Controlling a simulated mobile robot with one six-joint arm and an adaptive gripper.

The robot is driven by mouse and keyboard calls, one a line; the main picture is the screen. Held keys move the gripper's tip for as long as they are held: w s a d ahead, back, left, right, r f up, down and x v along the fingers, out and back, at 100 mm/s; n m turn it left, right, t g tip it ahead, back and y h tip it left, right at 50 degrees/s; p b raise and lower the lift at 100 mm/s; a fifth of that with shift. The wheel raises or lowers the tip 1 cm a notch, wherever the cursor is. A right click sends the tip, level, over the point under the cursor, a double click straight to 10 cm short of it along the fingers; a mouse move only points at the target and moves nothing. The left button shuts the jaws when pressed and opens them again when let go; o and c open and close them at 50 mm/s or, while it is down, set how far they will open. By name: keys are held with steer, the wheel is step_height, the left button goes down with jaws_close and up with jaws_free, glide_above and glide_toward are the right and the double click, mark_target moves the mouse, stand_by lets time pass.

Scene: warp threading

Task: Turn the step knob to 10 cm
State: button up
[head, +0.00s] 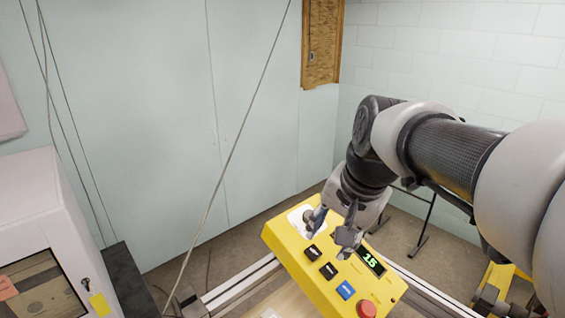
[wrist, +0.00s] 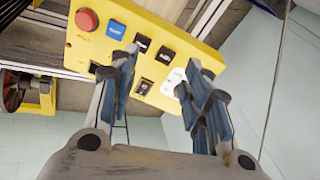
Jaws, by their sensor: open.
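The yellow control panel (head: 283,243) stands tilted at the lower middle of the head view. The step knob (head: 308,216) is a dark knob on a white dial plate at the panel's far end. The display (head: 371,262) shows green digits that look like 15. My gripper (head: 331,238) is open over the panel, with one finger close beside the knob; I cannot tell whether they touch. In the wrist view my gripper (wrist: 160,62) is open and empty, and its right finger partly hides the white dial plate (wrist: 171,82). The knob's pointer cannot be read.
Two black buttons (head: 329,270), a blue button (head: 345,290) and a red mushroom button (head: 366,308) line the panel near my fingers. A white cabinet (head: 30,215) stands at left. A cord (head: 237,140) crosses the view diagonally.

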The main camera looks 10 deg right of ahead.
steer(key=shift+o, duration=0.4)
steer(key=w+d+r+m+p, duration=0.2)
steer(key=w+r+m+p, duration=0.2)
steer(key=w, duration=0.6)
step_height(320, 180, up, 3)
steer(key=shift+w+d+r+m+y+p, duration=0.2)
steer(key=shift+w+d+m+y+p, duration=0.1)
steer(key=shift+p, duration=0.9)
glide_toward(312, 212)
steer(key=x, duration=0.5)
steer(key=s+x, duration=0.1)
steer(key=x, duration=0.2)
steer(key=shift+w+a+f, duration=0.15)
steer(key=shift+a+f, duration=0.2)
steer(key=shift+f, duration=0.1)
steer(key=c, duration=1.1)
